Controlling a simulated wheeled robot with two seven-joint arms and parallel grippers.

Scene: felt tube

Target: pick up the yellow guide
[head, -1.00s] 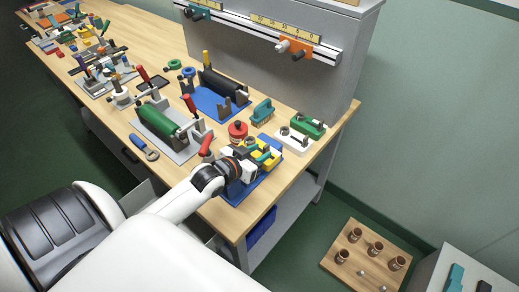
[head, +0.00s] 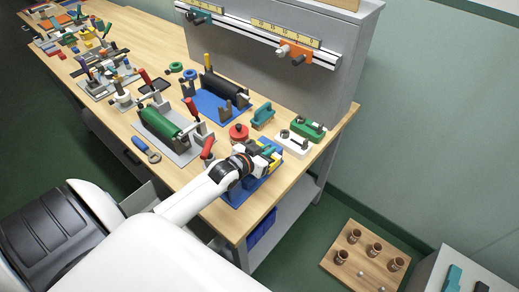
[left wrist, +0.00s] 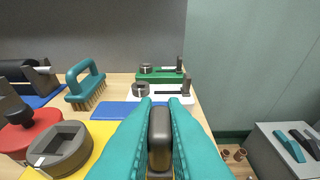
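The yellow guide (left wrist: 98,134) is a yellow base with a dark grey ring on its left and an upright dark post (left wrist: 160,138). It lies over a blue mat at the bench's near right corner, and only bits of yellow show past my gripper in the head view. My left gripper (head: 270,153) has teal fingers, which also fill the lower middle of the left wrist view (left wrist: 160,112). They press close on both sides of the post, with no gap that I can see. Their contact lower down is hidden. My right gripper is not in view.
A white guide (head: 292,143) and a green guide (head: 309,128) stand just beyond. A teal brush (head: 263,114) and a red round container (head: 238,132) are close by on the left. A roller on a blue base (head: 203,107) stands further back. A grey back panel rises behind.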

